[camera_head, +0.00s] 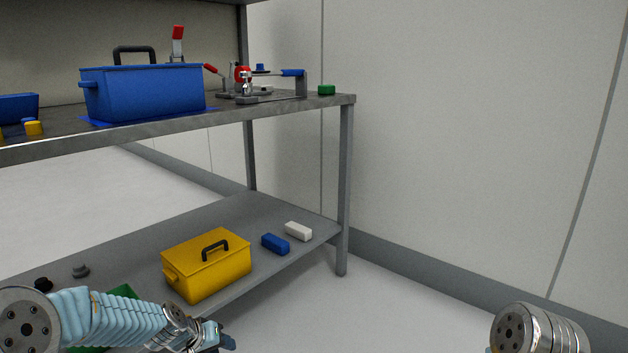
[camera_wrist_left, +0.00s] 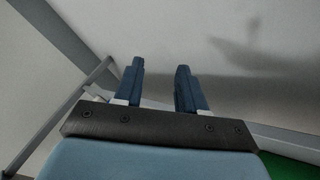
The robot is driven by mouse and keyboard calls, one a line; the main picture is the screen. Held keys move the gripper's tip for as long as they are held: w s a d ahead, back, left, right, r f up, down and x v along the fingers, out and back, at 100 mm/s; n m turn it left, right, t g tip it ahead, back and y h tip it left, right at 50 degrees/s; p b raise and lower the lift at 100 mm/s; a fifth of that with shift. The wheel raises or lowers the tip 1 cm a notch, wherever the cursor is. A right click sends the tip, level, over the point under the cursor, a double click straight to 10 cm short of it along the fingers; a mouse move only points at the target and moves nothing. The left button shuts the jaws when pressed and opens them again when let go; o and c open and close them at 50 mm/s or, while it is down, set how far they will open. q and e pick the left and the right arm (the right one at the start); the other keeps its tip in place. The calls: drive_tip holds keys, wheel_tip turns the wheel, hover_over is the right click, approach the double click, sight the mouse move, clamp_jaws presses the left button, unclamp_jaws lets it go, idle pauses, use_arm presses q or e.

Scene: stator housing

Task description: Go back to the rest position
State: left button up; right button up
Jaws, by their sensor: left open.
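My left arm comes in at the lower left of the head view, in front of the lower shelf. Its gripper (camera_head: 222,342) is at the bottom edge of that view, partly cut off. In the left wrist view its two blue fingers (camera_wrist_left: 160,90) stand apart with nothing between them, so it is open and empty. A part of my right arm shows at the lower right of the head view; my right gripper is not in view.
A workbench (camera_head: 300,106) carries a blue toolbox (camera_head: 145,95) and a clamp fixture (camera_head: 265,92). Its lower shelf (camera_head: 270,208) holds a yellow toolbox (camera_head: 205,268), a blue block (camera_head: 275,244) and a white block (camera_head: 298,231). Floor right of the bench is clear.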

use_arm(q)
drive_tip(key=s+d+f+g, duration=0.3)
drive_tip(key=s+d+f, duration=0.2)
drive_tip(key=s+f, duration=0.7)
drive_tip(key=s+d+f+g, duration=0.2)
drive_tip(key=s+d+f, duration=0.3)
drive_tip(key=s+f, duration=0.7)
drive_tip(key=s+r+p, duration=0.2)
drive_tip(key=r+p, duration=0.6)
drive_tip(key=r, duration=0.2)
drive_tip(key=s+d+r+p, duration=0.1)
drive_tip(key=s+r+p, duration=0.1)
drive_tip(key=r+p, duration=0.7)
drive_tip(key=shift+r+m, duration=0.4)
drive_tip(key=shift+r, duration=0.05)
